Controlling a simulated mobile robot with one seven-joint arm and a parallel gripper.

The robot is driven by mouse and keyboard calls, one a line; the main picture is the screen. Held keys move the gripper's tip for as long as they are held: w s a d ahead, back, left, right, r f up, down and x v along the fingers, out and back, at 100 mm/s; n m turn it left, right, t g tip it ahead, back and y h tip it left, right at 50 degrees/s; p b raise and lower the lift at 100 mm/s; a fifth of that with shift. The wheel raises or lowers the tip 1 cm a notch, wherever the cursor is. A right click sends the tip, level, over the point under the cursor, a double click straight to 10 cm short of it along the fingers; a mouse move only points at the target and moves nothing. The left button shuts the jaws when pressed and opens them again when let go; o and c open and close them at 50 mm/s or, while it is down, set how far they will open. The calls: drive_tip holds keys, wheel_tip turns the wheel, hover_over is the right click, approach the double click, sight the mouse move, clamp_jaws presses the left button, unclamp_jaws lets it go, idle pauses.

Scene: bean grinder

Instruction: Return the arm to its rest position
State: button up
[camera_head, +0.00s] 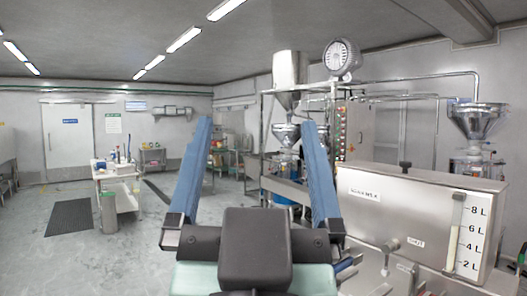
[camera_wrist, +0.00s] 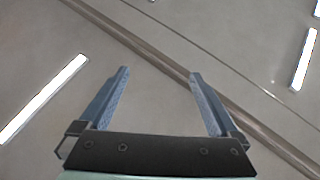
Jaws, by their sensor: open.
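My gripper (camera_head: 256,132) shows large and close in the head view, with its two blue fingers spread wide and pointing up. It also shows in the wrist view (camera_wrist: 158,72), open against the ceiling. Nothing is between the fingers. In the head view a steel tank (camera_head: 400,208) with a litre scale stands at the right, close beside my gripper in the picture. A steel hopper machine (camera_head: 289,75) stands behind the fingers, partly hidden by the right one.
A second hopper (camera_head: 477,122) stands at the far right. A white table (camera_head: 118,180) with bottles and a grey cylinder (camera_head: 108,212) stand at the left. A dark floor mat (camera_head: 70,216) lies before the white door (camera_head: 68,142). The floor at left is mostly clear.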

drive_tip(key=shift+n+t, duration=0.3)
drive_tip(key=shift+t, duration=0.5)
drive_tip(key=s+r, duration=0.3)
drive_tip(key=shift+s+d, duration=0.1)
drive_tip(key=shift+d, duration=0.15)
drive_tip(key=shift+f, duration=0.1)
